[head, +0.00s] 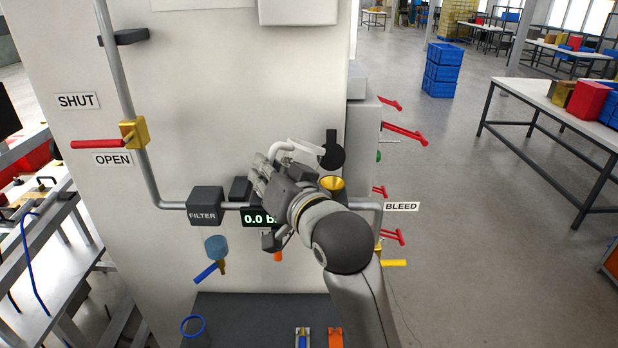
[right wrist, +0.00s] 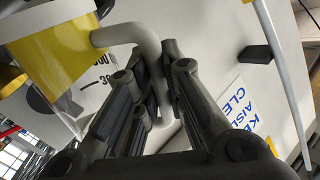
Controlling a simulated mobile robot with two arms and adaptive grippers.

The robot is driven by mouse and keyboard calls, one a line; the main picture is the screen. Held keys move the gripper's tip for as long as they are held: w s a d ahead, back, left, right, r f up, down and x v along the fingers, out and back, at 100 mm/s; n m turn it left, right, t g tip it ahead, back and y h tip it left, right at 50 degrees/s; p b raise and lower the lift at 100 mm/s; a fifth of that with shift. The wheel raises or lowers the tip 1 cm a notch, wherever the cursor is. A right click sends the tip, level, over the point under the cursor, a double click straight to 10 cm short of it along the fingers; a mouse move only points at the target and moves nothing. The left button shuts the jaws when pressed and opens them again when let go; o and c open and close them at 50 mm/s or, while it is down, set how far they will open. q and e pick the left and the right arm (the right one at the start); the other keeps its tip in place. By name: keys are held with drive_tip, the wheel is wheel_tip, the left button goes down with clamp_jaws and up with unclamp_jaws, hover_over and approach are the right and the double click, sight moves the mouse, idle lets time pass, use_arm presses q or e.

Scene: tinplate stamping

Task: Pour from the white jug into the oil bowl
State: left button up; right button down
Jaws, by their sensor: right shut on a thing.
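My right gripper (head: 268,172) is shut on the white handle of the jug (head: 302,149) in front of the machine panel. In the right wrist view, the white handle (right wrist: 155,55) passes between the finger pads. The jug's body, with scale marks and yellow showing in it (right wrist: 75,45), is at the upper left there; I cannot tell its exact tilt. The gold oil bowl (head: 333,183) sits just right of my gripper, below the jug, partly hidden by my wrist. No stream is visible. My left gripper is not in view.
A black round piece (head: 331,156) is beside the jug. The filter block (head: 205,204), pipe and pressure display (head: 258,218) are close left of my wrist. Red levers (head: 404,132) stick out at the right. A dark shelf (head: 255,310) lies below.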

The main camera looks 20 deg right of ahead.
drive_tip(key=shift+w+d+r+m, duration=0.25)
drive_tip(key=shift+d+m, duration=0.25)
drive_tip(key=shift+m, duration=0.05)
drive_tip(key=shift+w+d+r+m, duration=0.2)
drive_tip(key=shift+d+r+m, duration=0.05)
drive_tip(key=shift+d+m, duration=0.3)
idle(6.9)
